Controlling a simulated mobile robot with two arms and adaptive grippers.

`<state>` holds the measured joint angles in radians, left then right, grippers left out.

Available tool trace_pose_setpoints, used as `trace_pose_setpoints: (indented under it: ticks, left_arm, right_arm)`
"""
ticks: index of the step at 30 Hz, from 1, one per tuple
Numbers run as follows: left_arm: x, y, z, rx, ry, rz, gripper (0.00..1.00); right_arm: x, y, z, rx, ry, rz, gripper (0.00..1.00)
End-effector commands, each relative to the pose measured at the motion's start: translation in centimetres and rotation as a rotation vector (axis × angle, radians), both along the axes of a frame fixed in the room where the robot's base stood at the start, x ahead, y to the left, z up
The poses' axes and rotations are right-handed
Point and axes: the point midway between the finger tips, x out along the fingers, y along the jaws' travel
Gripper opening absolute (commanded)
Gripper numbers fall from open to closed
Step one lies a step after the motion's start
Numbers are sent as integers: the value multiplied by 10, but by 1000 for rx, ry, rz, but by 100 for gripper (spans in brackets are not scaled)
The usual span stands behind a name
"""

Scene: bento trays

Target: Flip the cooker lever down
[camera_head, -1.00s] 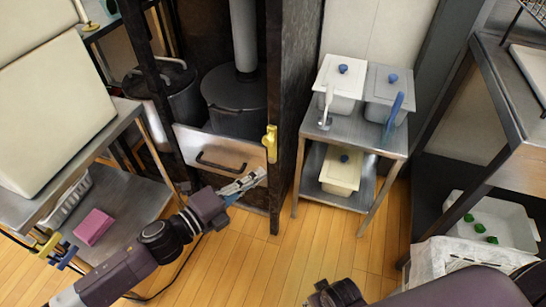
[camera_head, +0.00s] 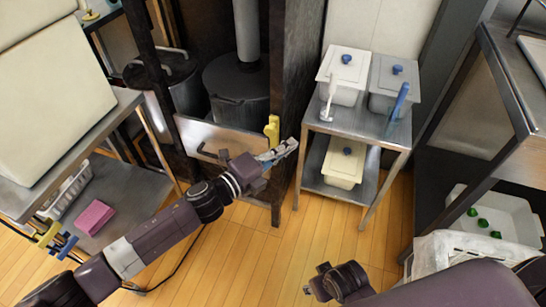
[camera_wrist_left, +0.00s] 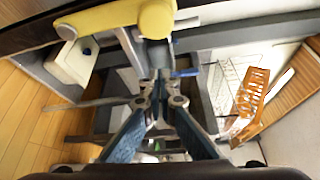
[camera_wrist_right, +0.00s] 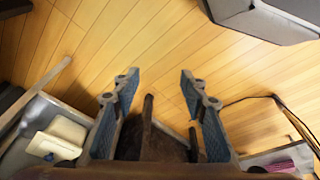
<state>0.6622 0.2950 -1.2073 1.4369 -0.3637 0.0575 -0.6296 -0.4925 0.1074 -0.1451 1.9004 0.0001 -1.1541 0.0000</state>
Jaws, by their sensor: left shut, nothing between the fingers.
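The yellow cooker lever (camera_head: 272,130) is on the front edge of the dark cooker frame (camera_head: 292,95), with its long part upright. In the left wrist view, the lever (camera_wrist_left: 108,17) crosses the top of the picture. My left gripper (camera_head: 289,147) is shut and empty, just below and right of the lever in the head view. I cannot tell whether it touches the lever. In the left wrist view, the left fingertips (camera_wrist_left: 160,78) are together just below the lever's grey part. My right gripper (camera_wrist_right: 157,82) is open and empty above the floor, away from the lever.
A large dark pot (camera_head: 238,92) stands inside the cooker frame, behind a metal panel (camera_head: 188,129). A steel cart (camera_head: 365,130) with lidded white containers stands right of it. A shelf with a pink block (camera_head: 95,217) is at left. The wooden floor between is clear.

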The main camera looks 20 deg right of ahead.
Motion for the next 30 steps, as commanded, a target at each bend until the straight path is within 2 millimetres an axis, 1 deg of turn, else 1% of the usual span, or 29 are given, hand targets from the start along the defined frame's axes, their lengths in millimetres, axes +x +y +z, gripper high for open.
trace_pose_setpoints:
  ticks: [1,7,26,30]
  left_arm:
    - [10,14,1,6,-3,7,0]
    - [23,29,4,4,-1,5,0]
    - [27,34,5,-12,10,5,0]
    - [29,38,4,-45,33,6,0]
  right_arm:
    - [0,0,0,-1,1,0,40]
    - [0,0,4,-1,0,0,40]
    - [0,0,5,-2,4,0,40]
    - [3,-1,26,0,-13,-3,40]
